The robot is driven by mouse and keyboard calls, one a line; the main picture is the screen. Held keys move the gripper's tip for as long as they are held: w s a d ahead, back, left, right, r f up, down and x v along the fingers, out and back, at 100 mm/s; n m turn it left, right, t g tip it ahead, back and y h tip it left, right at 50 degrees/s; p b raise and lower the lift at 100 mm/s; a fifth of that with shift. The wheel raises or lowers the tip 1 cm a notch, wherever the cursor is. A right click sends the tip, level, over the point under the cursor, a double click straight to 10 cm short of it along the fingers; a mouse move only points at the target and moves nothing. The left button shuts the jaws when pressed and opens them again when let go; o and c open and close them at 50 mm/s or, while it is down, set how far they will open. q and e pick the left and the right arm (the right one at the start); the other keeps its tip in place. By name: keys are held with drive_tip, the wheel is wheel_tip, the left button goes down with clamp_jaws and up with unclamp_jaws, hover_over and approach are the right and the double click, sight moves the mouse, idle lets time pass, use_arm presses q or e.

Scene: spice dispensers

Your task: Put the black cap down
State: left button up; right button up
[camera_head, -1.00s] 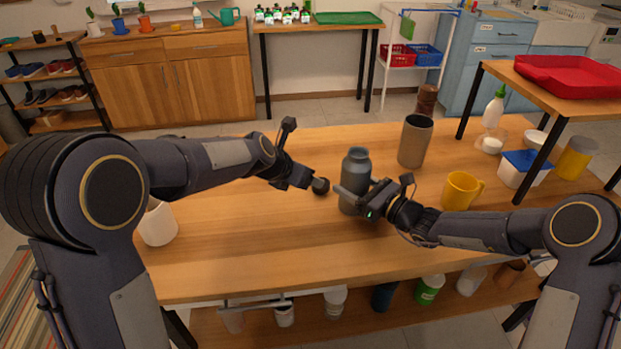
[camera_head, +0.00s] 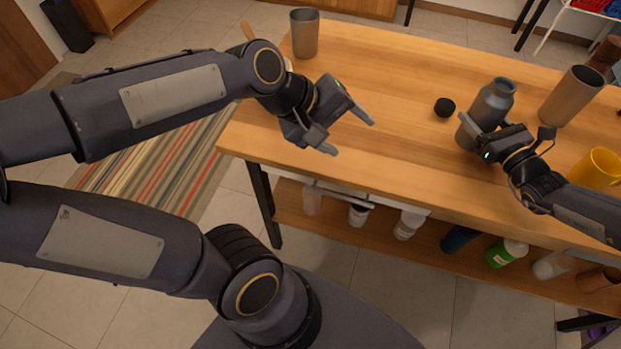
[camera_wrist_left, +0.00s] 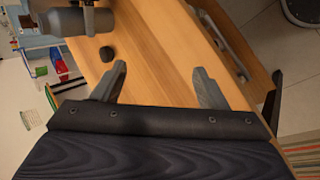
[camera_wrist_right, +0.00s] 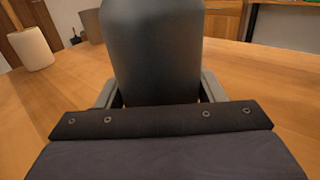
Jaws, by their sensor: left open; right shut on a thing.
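The black cap (camera_head: 444,107) lies on the wooden table (camera_head: 420,70), left of the grey bottle (camera_head: 494,103) and apart from it. The cap also shows in the left wrist view (camera_wrist_left: 107,54). My left gripper (camera_head: 354,137) is open and empty, over the table's front edge area, to the left of the cap. My right gripper (camera_head: 470,135) is shut on the grey bottle, which stands upright on the table with its neck uncapped. In the right wrist view the bottle's body (camera_wrist_right: 152,50) fills the space between the fingers.
A grey-brown tumbler (camera_head: 570,96) and a yellow mug (camera_head: 597,168) stand to the right. A metal cup (camera_head: 305,33) stands at the back left. Several containers, including a green one (camera_head: 506,252), sit on the lower shelf. The table's middle is clear.

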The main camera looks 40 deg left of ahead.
use_arm(q)
drive_tip(key=shift+o, duration=0.4)
drive_tip(key=s+f+m+y, duration=0.1)
drive_tip(key=s+f+m, duration=0.3)
drive_tip(key=s+m, duration=0.5)
drive_tip(key=shift+s+a+g+y, duration=0.4)
drive_tip(key=shift+s, duration=0.45)
drive_tip(key=w+d+r+n+h, duration=0.15)
drive_tip(key=w+r+n, duration=0.25)
drive_tip(key=w+n, duration=0.5)
drive_tip(key=n+t+y, duration=0.1)
drive_tip(key=n+t, duration=0.1)
drive_tip(key=n, duration=1.7)
approach(446, 105)
drive_tip(key=shift+n, duration=0.3)
drive_tip(key=x, duration=0.4)
drive_tip(key=shift+w+d+f, duration=0.1)
drive_tip(key=shift+w+f, duration=0.15)
drive_tip(key=shift+w, duration=0.05)
drive_tip(key=shift+x, duration=2.75)
drive_tip(key=c, duration=1)
